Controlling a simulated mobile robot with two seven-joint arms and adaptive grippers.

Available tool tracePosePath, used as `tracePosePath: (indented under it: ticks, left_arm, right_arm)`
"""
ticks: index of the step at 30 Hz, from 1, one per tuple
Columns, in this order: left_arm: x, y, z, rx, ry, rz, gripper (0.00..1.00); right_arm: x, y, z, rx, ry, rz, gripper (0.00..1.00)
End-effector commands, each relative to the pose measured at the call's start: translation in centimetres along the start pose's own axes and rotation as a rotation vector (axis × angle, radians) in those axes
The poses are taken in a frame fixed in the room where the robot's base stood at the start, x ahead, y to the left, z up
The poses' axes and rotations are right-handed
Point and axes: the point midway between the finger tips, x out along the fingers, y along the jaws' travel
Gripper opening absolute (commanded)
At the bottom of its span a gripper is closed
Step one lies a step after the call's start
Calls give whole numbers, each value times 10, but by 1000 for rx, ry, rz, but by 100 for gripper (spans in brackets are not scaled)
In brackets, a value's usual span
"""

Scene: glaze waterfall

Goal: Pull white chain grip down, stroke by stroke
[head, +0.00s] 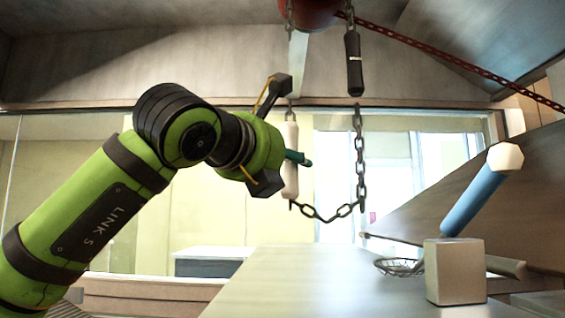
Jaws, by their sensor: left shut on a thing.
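The white chain grip (290,178) hangs upright on a chain near the middle of the head view. My left gripper (293,157) comes in from the left and is shut on the white grip at about mid-height, hiding part of it. A teal piece crosses the front of the grip there. A black chain grip (353,66) hangs higher and to the right. The slack chain (359,160) runs down from the black grip and loops up to the white grip's lower end. A red hoist body (307,12) shows at the top edge. My right gripper is not in view.
A dark red chain (440,64) slants across the upper right. A pale tabletop (300,285) below the chain is largely clear.

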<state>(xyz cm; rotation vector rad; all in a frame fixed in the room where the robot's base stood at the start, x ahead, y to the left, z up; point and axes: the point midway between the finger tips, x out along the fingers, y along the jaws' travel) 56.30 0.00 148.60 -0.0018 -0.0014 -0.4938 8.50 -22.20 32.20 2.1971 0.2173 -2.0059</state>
Motion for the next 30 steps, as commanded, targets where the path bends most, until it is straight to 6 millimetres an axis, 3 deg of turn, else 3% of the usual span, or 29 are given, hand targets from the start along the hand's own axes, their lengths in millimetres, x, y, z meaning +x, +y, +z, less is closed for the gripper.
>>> tracePosePath:
  ticks: [1, 4, 30]
  left_arm:
    - [2, -7, -6, 2, 17, -14, 0]
    - [2, -7, 4, 2, 14, -14, 0]
    - [-1, -9, 166, -1, -1, -21, 0]
  right_arm:
    - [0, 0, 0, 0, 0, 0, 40]
    - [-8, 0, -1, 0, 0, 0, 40]
    - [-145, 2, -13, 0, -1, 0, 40]
